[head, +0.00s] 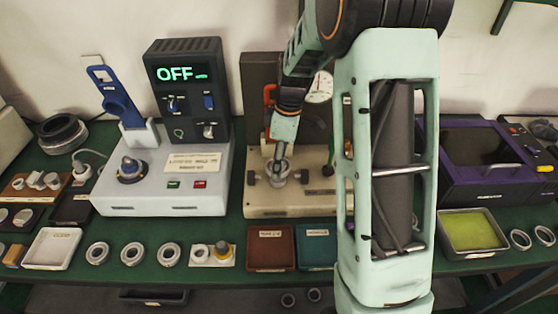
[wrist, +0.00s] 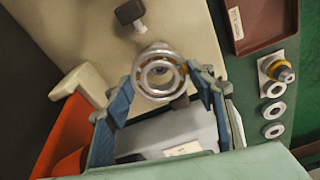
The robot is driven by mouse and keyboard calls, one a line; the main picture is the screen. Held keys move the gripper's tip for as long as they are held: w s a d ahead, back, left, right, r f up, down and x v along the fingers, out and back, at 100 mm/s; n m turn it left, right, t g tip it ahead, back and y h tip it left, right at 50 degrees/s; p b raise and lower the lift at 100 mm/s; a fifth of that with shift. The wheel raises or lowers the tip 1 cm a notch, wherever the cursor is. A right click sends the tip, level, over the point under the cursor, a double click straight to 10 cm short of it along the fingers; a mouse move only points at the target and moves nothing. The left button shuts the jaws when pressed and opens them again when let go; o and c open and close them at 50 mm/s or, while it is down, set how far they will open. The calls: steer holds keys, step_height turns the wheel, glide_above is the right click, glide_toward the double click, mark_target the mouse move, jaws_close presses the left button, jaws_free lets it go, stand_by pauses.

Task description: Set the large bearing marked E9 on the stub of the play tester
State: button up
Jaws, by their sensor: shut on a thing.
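The play tester (head: 230,200) is a beige block with a dial gauge (head: 320,87) at its back; its beige top also shows in the wrist view (wrist: 95,30). My gripper (head: 279,160) points down over the tester's front middle. In the wrist view its blue fingers (wrist: 162,76) are shut on a shiny metal bearing (wrist: 147,88), one finger on each side. The bearing shows in the head view (head: 278,176) at the fingertips, by the stub's place. The stub is hidden, and I cannot tell whether the bearing touches it. No E9 mark is readable.
A red-orange lever (wrist: 68,138) is close beside my gripper. A dark clamp knob (wrist: 130,12) stands on the tester. In front lie a brown tray (head: 271,268), a teal tray (head: 316,268) and several loose rings (head: 122,254). A grey machine reading OFF (head: 182,72) stands left.

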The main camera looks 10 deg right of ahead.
steer(key=shift+f+b, duration=0.35)
steer(key=shift+f, duration=0.05)
stand_by(0.5)
steer(key=shift+r, duration=0.45)
steer(key=shift+f+b, duration=0.4)
steer(key=shift+f, duration=0.25)
stand_by(1.2)
steer(key=shift+r, duration=0.25)
steer(key=shift+r+p, duration=0.4)
steer(key=shift+p, duration=0.05)
